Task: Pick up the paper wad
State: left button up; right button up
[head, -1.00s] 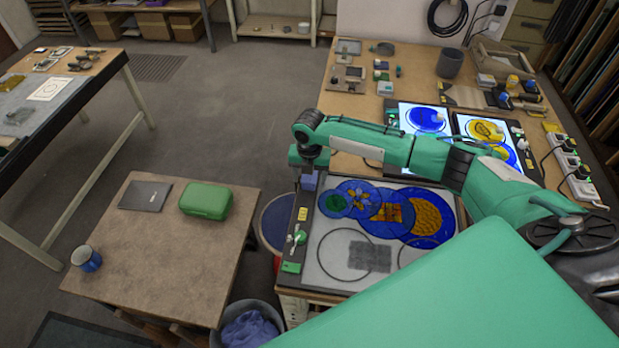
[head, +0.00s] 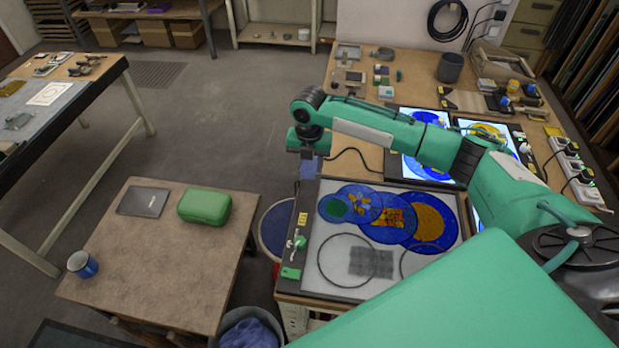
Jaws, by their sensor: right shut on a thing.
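My right gripper (head: 307,156) points down just beyond the far left corner of the near light panel (head: 325,262). It is shut on a small blue-violet thing (head: 309,169), which I take to be the paper wad. The thing hangs right under the jaws, and its shape is too small to make out well. The fingertips are mostly hidden by the wrist. My left gripper is not in view.
Painted glass discs (head: 428,222) lie on the panel. A bin (head: 253,318) with a blue liner stands on the floor below. Open floor lies beyond.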

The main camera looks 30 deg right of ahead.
aim_at(309, 163)
notch_tip(309, 163, up, 13)
jog(key=b, duration=0.2)
jog(key=shift+o, duration=1.4)
jog(key=shift+c, duration=1.1)
jog(key=shift+f, duration=0.1)
